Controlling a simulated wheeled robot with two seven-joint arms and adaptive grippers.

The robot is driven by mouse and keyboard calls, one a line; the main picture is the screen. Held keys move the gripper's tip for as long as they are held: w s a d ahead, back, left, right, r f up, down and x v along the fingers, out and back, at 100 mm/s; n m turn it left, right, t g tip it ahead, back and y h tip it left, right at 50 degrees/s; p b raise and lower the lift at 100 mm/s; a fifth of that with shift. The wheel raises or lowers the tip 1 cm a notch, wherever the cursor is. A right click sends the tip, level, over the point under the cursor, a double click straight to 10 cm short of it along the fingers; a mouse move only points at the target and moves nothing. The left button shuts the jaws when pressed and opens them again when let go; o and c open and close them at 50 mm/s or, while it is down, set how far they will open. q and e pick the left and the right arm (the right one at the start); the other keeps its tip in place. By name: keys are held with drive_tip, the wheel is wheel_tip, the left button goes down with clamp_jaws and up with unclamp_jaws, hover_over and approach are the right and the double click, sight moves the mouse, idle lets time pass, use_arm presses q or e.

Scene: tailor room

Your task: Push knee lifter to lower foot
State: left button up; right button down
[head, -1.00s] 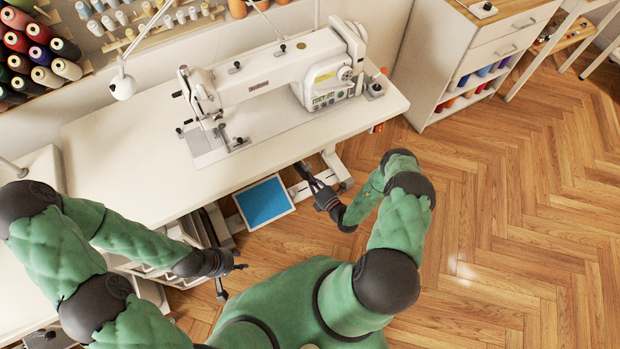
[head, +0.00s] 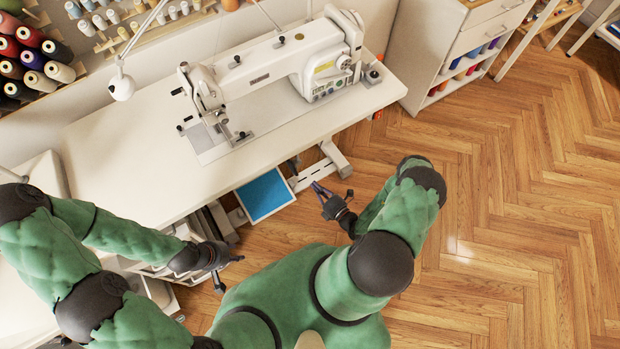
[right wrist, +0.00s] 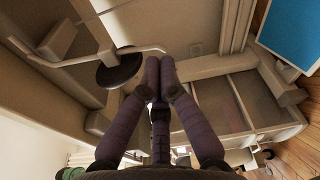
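The knee lifter (right wrist: 120,68), a dark oval pad on a bent metal rod, hangs under the table in the right wrist view. My right gripper (right wrist: 160,72) has its fingertips together just right of the pad, with nothing visible between them; I cannot tell whether they touch it. In the head view the right gripper (head: 319,187) is low, just outside the table's front edge. The white sewing machine (head: 275,75) stands on the table, its presser foot area (head: 222,132) at the left end; the foot's height is too small to tell. My left gripper (head: 231,273) is open and empty.
A drawer cabinet (head: 470,42) stands to the right. Thread spools (head: 40,60) are at upper left. The wooden floor (head: 480,200) at right is clear.

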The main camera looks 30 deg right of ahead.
drive_tip(key=shift+s+d, duration=0.1)
drive_tip(key=shift+s, duration=0.65)
drive_tip(key=s+a+r+n+g+y, duration=0.2)
drive_tip(key=a+r+n+g+y, duration=0.1)
drive_tip(key=a+n+g+y, duration=0.4)
drive_tip(key=s+a+r+n+g+y, duration=0.15)
drive_tip(key=a+n+y, duration=0.35)
drive_tip(key=a, duration=0.5)
drive_tip(key=s+a+r+n+g+h+p, duration=0.2)
drive_tip(key=s+a+r+n+g+h, duration=0.15)
drive_tip(key=s+n+g, duration=0.85)
drive_tip(key=d+r+n+h, duration=0.1)
drive_tip(key=d+n+h, duration=0.3)
drive_tip(key=n, duration=0.8)
drive_tip(key=w+a+r+n+t+h, duration=0.1)
drive_tip(key=w+r+n+t+h, duration=0.2)
drive_tip(key=w+r+n, duration=0.3)
drive_tip(key=n, duration=0.4)
drive_tip(key=shift+w+a+t+p, duration=0.15)
drive_tip(key=shift+t+p, duration=0.15)
drive_tip(key=shift+t, duration=0.05)
